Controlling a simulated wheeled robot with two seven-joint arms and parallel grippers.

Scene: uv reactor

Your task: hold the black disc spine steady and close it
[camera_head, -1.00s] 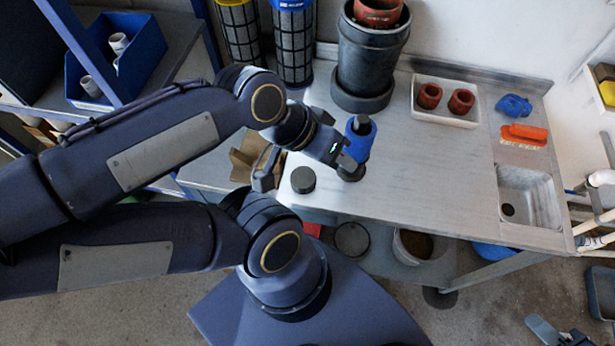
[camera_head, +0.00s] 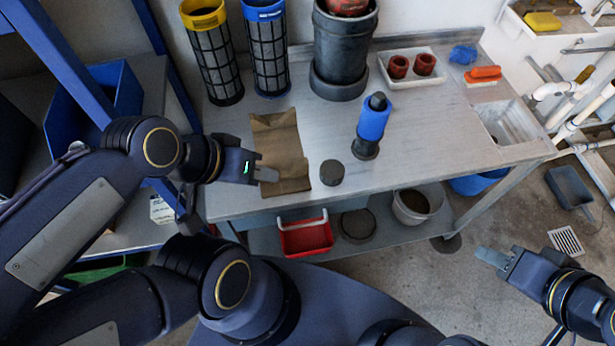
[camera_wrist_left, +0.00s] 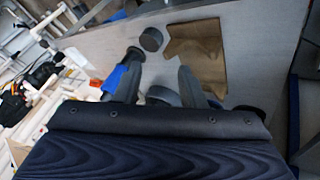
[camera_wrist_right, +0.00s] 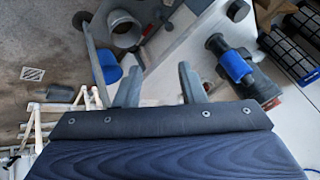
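A black post with a blue sleeve and a round dark base (camera_head: 372,125) stands on the metal bench. A short, flat-topped black disc (camera_head: 332,172) stands by itself to its left. The post (camera_wrist_left: 118,80) and the disc (camera_wrist_left: 151,39) also show in the left wrist view. My left gripper (camera_head: 268,173) is left of the disc, apart from it and over the brown sheet's edge; its fingers (camera_wrist_left: 160,80) are open and empty. My right gripper (camera_head: 492,257) is off the bench's front right, open and empty; its fingers stand apart in the right wrist view (camera_wrist_right: 158,85).
A brown sheet (camera_head: 278,140) lies on the bench. Two mesh cartridges (camera_head: 268,60), a large dark pot (camera_head: 340,55) and a white tray (camera_head: 412,80) with two red cups stand behind. A sink (camera_head: 507,125) is at right. A red bin (camera_head: 306,236) and buckets sit on the lower shelf.

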